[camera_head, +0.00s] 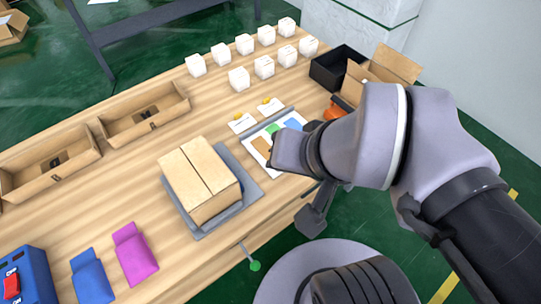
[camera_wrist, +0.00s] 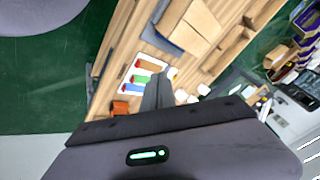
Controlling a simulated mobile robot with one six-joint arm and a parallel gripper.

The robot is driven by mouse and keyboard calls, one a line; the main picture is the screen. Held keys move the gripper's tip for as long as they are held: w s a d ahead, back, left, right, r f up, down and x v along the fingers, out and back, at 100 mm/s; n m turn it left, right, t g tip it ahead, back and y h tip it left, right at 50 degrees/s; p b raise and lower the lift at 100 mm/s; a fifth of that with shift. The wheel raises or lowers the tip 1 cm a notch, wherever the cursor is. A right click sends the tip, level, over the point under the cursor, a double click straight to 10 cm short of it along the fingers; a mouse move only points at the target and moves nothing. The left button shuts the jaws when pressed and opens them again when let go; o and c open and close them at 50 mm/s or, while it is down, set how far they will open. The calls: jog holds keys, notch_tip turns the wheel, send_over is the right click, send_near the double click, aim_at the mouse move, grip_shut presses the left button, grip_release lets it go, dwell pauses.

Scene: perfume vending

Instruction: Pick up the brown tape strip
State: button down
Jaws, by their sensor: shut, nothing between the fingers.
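The brown tape strip (camera_head: 262,144) lies on a white sheet or tray (camera_head: 252,142) with a green strip (camera_head: 273,130) and a blue strip (camera_head: 292,124). In the wrist view the brown strip (camera_wrist: 148,67) shows beside the green strip (camera_wrist: 141,79) and blue strip (camera_wrist: 131,88). My gripper (camera_wrist: 165,74) is shut and empty. In the wrist view its fingers appear just right of the strips, apart from the brown one in the picture. In the head view my wrist covers the tray's right part, and the fingertips are hard to make out.
A closed cardboard box (camera_head: 200,180) stands on a grey plate (camera_head: 250,183) left of the tray. Several white boxes (camera_head: 264,67) stand behind. Two open cartons (camera_head: 146,112) lie left. A black bin (camera_head: 335,68) and an orange object (camera_head: 334,112) are right. Bare wood lies in front of the cartons.

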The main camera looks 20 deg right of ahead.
jog(key=c, duration=2.1)
grip_release()
jog(key=o, duration=0.4)
jog(key=shift+w+d+r, duration=0.1)
jog(key=shift+w, duration=0.25)
jog(key=shift+o, duration=1)
jog(key=w+d+m+g+p, duration=0.1)
jog(key=w+m+g+p, duration=0.1)
jog(key=w, duration=0.4)
jog(key=shift+d+f+m+h, duration=0.4)
jog(key=shift+f+m, duration=0.05)
jog(key=shift+m, duration=0.25)
jog(key=w+d+f+m+g+h+p, duration=0.1)
jog(key=w+d+f+m+g, duration=0.15)
jog(key=w+f, duration=0.3)
jog(key=w+d+f+m+g+p, duration=0.1)
jog(key=w+f+m, duration=0.2)
jog(key=w+f, duration=0.25)
notch_tip(320, 180, down, 12)
jog(key=b, duration=0.5)
jog(key=shift+d+f, duration=0.1)
jog(key=shift+f, duration=0.15)
jog(key=f+b, duration=0.1)
jog(key=f, duration=0.1)
jog(key=f+b, duration=0.1)
jog(key=w+f+b, duration=0.1)
jog(key=f, duration=0.1)
jog(key=shift+d+f, duration=0.2)
jog(key=shift+f, duration=0.15)
jog(key=shift+s+r, duration=0.1)
